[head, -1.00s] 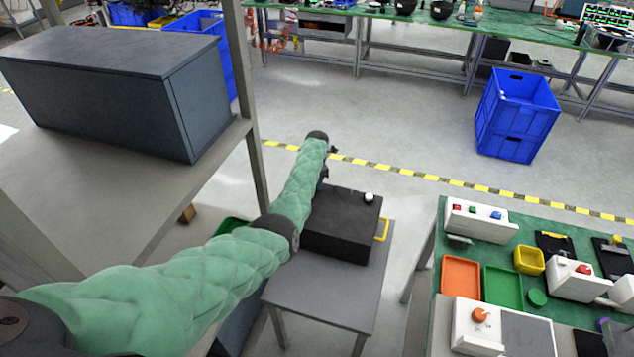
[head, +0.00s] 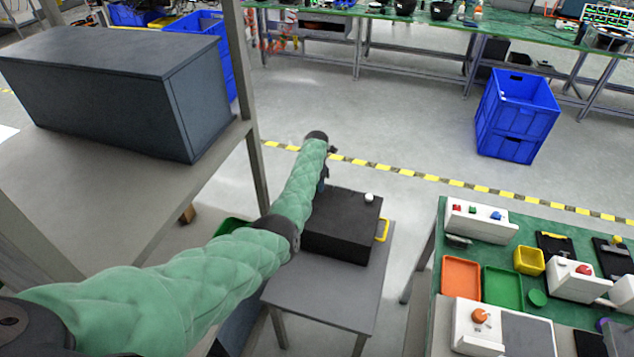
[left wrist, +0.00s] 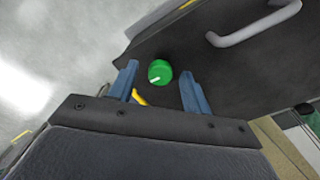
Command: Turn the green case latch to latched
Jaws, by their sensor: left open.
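The green case latch (left wrist: 160,72) is a round green knob with a white mark on its face. In the left wrist view it stands on the dark case wall (left wrist: 235,65), between and just beyond the two blue fingertips. My left gripper (left wrist: 159,78) is open, one finger on each side of the knob; I cannot tell whether either touches it. In the head view the black case (head: 345,228) sits on a small grey table. My green-sleeved left arm reaches to its far left side and hides the latch and most of the gripper. My right gripper is not in view.
The case has a yellow handle (head: 382,230) and a light handle (left wrist: 258,25). A rack shelf (head: 140,185) with a dark box (head: 110,85) stands left. A green-topped bench (head: 450,225) with panels and trays stands right. Floor beyond the case is clear.

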